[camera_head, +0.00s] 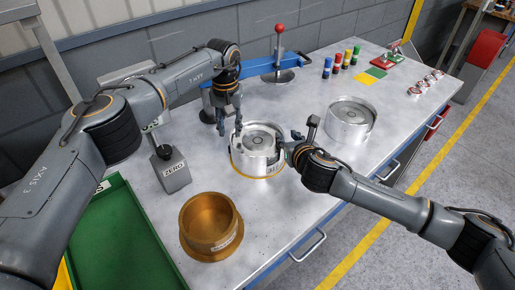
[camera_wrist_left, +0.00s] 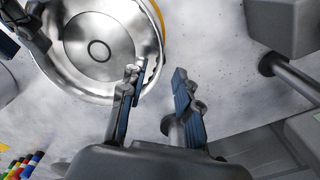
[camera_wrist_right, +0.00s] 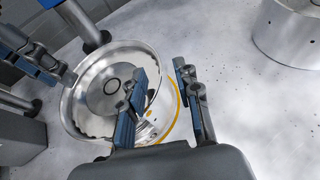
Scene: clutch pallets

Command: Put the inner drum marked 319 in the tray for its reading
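A silver drum (camera_head: 258,138) stands on the bench inside a yellow ring. Its front label is partly hidden and reads about "31"; the last digit is unclear. My left gripper (camera_head: 229,118) is at its left rim. In the left wrist view my left gripper (camera_wrist_left: 160,72) is open, with one finger over the drum (camera_wrist_left: 98,45) and one outside the rim. My right gripper (camera_head: 291,145) is at its right rim. In the right wrist view my right gripper (camera_wrist_right: 158,72) is open, one finger over the drum (camera_wrist_right: 100,85). A green tray (camera_head: 110,240) lies at lower left.
A brass drum (camera_head: 208,222) stands in front, between the tray and the silver drum. Another silver drum (camera_head: 350,120) stands to the right. A grey block marked ZERO (camera_head: 170,168) and a blue lever device with red knob (camera_head: 279,60) are nearby. Small coloured cylinders (camera_head: 340,62) stand behind.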

